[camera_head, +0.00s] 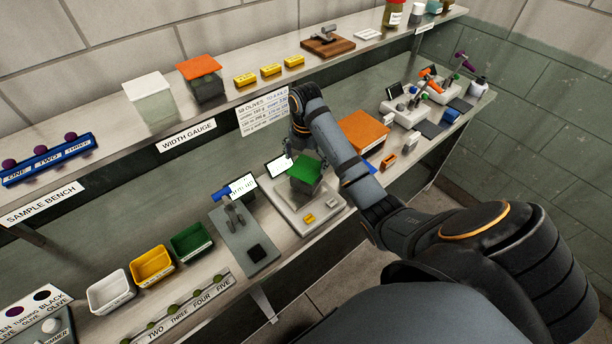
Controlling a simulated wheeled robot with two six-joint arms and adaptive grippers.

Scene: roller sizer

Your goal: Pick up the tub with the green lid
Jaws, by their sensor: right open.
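The tub with the green lid (305,171) stands upright on a pale scale-like platform (331,203) at the middle of the lower bench. My right arm reaches in from the right, and its wrist bends down just behind the tub. My right gripper (294,153) is open, close to the tub's back edge. The fingers are small and partly hidden, so I cannot tell whether they touch the tub. My left gripper is out of view.
A grey device (245,240) stands to the left, then green, yellow and white trays (108,291). An orange-topped box (364,130) is close on the right. A shelf (345,46) with an orange-lidded tub (202,78) runs behind.

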